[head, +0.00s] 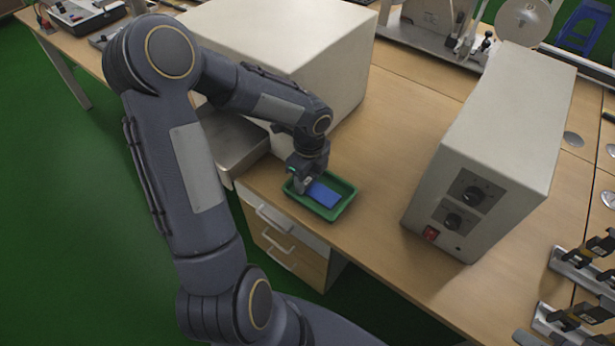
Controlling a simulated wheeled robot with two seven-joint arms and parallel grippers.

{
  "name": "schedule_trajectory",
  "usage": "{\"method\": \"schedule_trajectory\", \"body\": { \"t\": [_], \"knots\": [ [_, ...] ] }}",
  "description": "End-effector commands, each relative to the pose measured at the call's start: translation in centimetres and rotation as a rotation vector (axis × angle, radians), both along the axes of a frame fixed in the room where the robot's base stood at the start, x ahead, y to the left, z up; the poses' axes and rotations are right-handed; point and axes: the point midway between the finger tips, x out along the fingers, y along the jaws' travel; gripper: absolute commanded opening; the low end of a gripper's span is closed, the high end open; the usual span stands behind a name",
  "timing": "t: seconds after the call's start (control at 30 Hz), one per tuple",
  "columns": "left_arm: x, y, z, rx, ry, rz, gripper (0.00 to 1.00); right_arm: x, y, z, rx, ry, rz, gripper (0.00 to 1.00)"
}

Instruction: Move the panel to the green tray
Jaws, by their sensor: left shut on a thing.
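The green tray (346,206) sits on the wooden table near its front edge. A blue panel (322,195) is inside the tray outline, lying roughly flat. My left gripper (302,186) reaches down over the left part of the tray and is shut on the panel's left end. The fingertips are small and partly hidden by the gripper body. Whether the panel touches the tray floor cannot be told. My right gripper is not in view.
A large white box (285,40) stands behind my left arm. A grey-white instrument with knobs (500,140) stands right of the tray. Bare table (385,160) lies between them. Black-and-metal fixtures (580,315) are at the lower right. Drawers (280,235) are under the table edge.

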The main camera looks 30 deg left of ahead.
Motion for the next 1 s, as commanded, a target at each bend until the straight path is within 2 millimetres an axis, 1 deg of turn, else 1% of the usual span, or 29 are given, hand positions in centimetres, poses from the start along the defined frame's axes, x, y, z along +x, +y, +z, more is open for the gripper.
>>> {"method": "schedule_trajectory", "body": {
  "t": [0.17,0.2,0.33,0.53,0.67,0.77,1.0],
  "knots": [
    [0.0,0.0,-0.4,0.000,0.000,0.000,0.15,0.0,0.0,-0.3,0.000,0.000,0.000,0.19],
    [0.0,0.0,-0.2,0.000,0.000,0.000,0.50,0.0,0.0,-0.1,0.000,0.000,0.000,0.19],
    [0.0,0.0,-0.2,0.000,0.000,0.000,0.67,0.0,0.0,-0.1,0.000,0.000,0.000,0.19],
    [0.0,0.0,-0.2,0.000,0.001,0.000,0.67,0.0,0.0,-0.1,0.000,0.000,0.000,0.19],
    [0.0,0.0,0.5,0.001,-0.001,0.001,0.67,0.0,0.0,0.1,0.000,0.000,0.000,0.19],
    [0.2,0.0,1.9,0.002,-0.003,0.001,0.67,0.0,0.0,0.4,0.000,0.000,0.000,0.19],
    [0.3,-0.1,7.2,0.002,-0.005,0.001,0.67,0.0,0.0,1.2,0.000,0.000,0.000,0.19]
  ]
}}
